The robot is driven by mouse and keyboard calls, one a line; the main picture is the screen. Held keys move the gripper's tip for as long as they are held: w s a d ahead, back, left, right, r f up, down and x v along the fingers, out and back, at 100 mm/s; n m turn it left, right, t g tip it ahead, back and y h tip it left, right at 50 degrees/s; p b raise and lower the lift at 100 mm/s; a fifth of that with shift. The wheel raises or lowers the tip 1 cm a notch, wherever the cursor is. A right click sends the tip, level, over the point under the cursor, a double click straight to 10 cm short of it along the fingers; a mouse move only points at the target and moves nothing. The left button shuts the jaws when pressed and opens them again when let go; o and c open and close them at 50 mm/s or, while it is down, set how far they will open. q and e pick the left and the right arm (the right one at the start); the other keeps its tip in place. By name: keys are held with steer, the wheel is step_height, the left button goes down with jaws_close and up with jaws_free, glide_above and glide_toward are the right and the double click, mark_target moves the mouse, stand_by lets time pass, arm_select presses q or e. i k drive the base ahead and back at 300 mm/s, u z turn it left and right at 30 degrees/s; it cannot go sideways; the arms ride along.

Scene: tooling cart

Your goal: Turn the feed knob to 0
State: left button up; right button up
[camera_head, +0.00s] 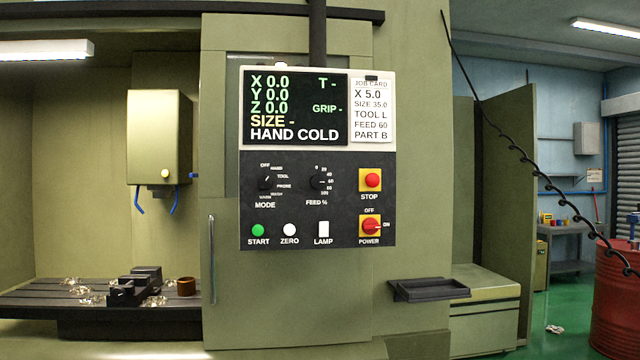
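The feed knob (319,182) is a small black dial on the dark lower half of the control panel (345,210), above the label FEED %. Its scale runs from 0 at the top, clockwise down the right side to 100. Its light mark appears to point right, near 60; it is too small to read exactly. Neither of my grippers is in view, and nothing touches the knob.
The mode knob (267,181) is close on the left. The red stop button (372,180) and red power switch (370,226) are on the right. Start (258,230), zero (289,230) and lamp (323,229) buttons lie below. A dark tray (428,290) juts out lower right.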

mark_target(317, 181)
steer(key=i, duration=1.35)
steer(key=u, duration=2.5)
steer(key=i, duration=1.45)
steer(key=z, duration=1.95)
